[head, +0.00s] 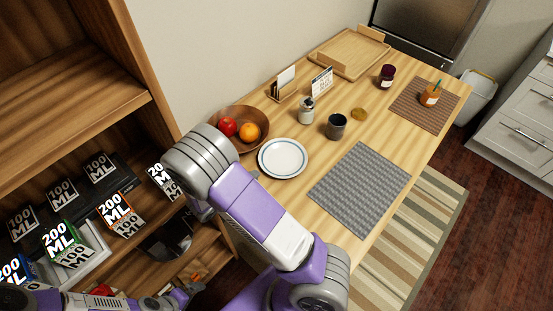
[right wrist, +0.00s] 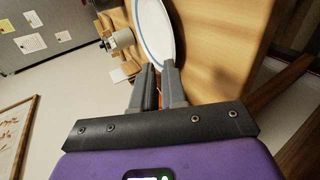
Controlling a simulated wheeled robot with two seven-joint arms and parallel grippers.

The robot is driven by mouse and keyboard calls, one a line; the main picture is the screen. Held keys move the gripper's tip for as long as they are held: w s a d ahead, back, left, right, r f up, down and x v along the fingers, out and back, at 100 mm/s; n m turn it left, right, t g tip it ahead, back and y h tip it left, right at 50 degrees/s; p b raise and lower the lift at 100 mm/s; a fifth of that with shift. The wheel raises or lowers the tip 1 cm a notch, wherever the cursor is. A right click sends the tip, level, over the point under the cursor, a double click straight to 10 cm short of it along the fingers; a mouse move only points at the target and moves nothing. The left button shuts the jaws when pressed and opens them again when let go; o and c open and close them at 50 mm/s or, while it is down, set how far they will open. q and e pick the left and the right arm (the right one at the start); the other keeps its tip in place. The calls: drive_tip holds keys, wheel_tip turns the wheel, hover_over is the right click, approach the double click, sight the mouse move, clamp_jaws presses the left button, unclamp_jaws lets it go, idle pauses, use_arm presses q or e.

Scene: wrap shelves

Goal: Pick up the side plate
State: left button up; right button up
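In the head view my right wrist hides most of that gripper. My left arm shows low at the left; its fingers are not clear.
A wooden bowl (head: 255,146) with red fruit and an orange (head: 249,130) stands left of the plate. A dark cup (head: 336,127), a bottle (head: 306,112) and a grey placemat (head: 360,190) are nearby. A shelf (head: 75,107) with labelled boxes stands at left.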

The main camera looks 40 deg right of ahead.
sight(265, 170)
drive_tip(key=shift+w+f+b, duration=0.3)
drive_tip(key=shift+f, duration=0.3)
drive_tip(key=shift+w+f+b, duration=0.3)
drive_tip(key=shift+f, duration=0.25)
drive_tip(key=shift+b+x, duration=0.5)
drive_tip(key=shift+x, duration=0.65)
drive_tip(key=b+x, duration=0.2)
drive_tip(key=x, duration=0.2)
drive_tip(key=shift+w+d+f+b, duration=0.15)
drive_tip(key=shift+d+f+b, duration=0.15)
drive_tip(key=shift+b, duration=0.1)
drive_tip(key=shift+d, duration=0.2)
use_arm(q)
wheel_tip(265, 170, down, 6)
drive_tip(key=w, duration=0.1)
use_arm(e)
clamp_jaws()
use_arm(q)
drive_tip(key=shift+r, duration=0.15)
use_arm(e)
drive_tip(key=shift+r, duration=0.2)
